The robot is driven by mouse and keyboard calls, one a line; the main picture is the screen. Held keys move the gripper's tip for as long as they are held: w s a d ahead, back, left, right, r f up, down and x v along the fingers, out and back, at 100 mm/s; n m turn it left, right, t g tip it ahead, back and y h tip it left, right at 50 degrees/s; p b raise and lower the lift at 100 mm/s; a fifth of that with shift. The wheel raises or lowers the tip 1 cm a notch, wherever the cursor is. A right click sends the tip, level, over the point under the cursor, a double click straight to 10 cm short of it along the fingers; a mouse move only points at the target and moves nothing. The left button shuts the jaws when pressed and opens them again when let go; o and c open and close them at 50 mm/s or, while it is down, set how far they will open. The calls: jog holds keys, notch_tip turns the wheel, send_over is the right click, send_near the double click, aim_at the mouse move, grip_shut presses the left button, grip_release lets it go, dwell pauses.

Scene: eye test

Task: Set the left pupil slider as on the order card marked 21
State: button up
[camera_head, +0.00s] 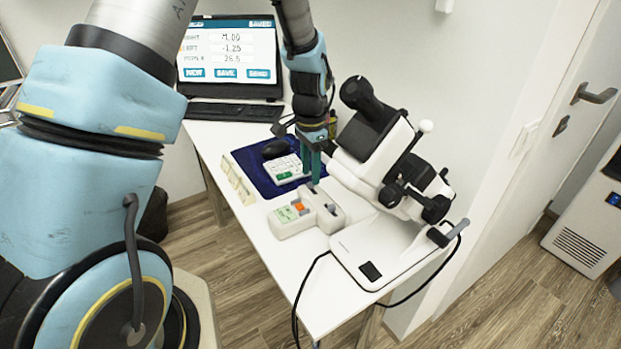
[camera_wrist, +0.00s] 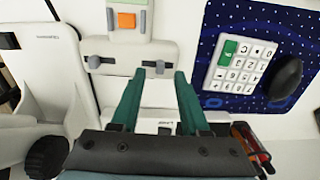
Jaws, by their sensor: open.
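A pale control box (camera_head: 283,226) stands on the table, with an orange button and two slider knobs. In the wrist view the box (camera_wrist: 110,52) is at the top; one dark knob (camera_wrist: 94,62) is at left and the other knob (camera_wrist: 154,66) at right. I cannot read which is the left pupil slider. My gripper (camera_head: 313,178) points down at the far end of the box. Its teal fingers (camera_wrist: 159,73) are open, with the right-hand knob showing between their tips; contact cannot be told. Small cream cards (camera_head: 236,180) stand along the table's left edge; their marks are unreadable.
A white eye instrument (camera_head: 365,150) stands right of the box. A white keypad (camera_head: 285,168) and dark mouse (camera_head: 276,148) lie on a blue mat (camera_head: 253,172). A screen (camera_head: 229,60) and keyboard (camera_head: 235,112) are behind. A black cable hangs over the front edge.

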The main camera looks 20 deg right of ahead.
aim_at(310, 183)
notch_tip(310, 183, up, 8)
jog(key=b, duration=0.1)
dwell(0.5)
jog(key=s+a+r+n, duration=0.1)
jog(key=a+n, duration=0.6)
jog(key=a, duration=0.8)
jog(key=s+a+r+n+t, duration=0.1)
jog(key=s+a+n, duration=0.3)
jog(key=a+n, duration=0.4)
jog(key=a, duration=0.7)
jog(key=shift+s+a+r+t, duration=0.15)
jog(key=shift+t, duration=0.15)
